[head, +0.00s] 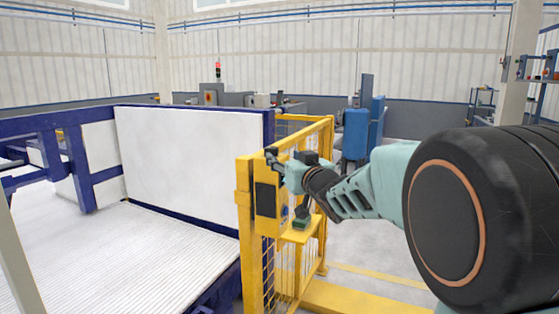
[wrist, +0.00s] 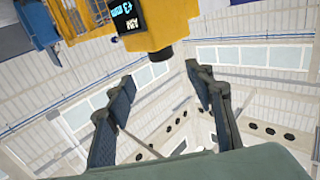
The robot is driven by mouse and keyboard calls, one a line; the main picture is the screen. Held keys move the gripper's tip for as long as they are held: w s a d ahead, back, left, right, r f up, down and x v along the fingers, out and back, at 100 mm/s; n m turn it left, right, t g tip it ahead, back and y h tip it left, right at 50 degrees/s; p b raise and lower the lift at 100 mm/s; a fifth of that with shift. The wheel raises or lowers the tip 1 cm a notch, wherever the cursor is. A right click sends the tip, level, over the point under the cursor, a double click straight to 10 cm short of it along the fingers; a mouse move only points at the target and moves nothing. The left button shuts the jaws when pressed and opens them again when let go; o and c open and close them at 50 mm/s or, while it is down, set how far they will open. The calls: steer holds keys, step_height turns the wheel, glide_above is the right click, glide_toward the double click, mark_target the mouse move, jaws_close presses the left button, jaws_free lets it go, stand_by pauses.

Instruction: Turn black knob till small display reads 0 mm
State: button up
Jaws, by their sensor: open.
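In the head view, a yellow control post (head: 244,200) carries a dark panel (head: 266,199) on its face. My gripper (head: 273,158) is beside the top of this post, above the panel. In the wrist view my gripper (wrist: 161,74) is open, with nothing between its two dark fingers. Beyond the fingertips is a yellow housing (wrist: 165,30) with a small black display (wrist: 124,17). The display shows cyan and white marks, tilted and partly cut off; I cannot read the value.
A green box (head: 301,222) with a dark top sits on a yellow shelf below my arm. A yellow mesh fence (head: 315,190) runs behind it. A blue-framed machine with a large white panel (head: 190,165) stands to the left. Open floor lies at right.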

mark_target(274, 151)
steer(key=p+x, duration=0.2)
steer(key=x, duration=0.9)
steer(key=shift+a, duration=0.2)
steer(key=c, duration=1.2)
steer(key=shift+r+p, duration=0.1)
steer(key=shift+p, duration=0.3)
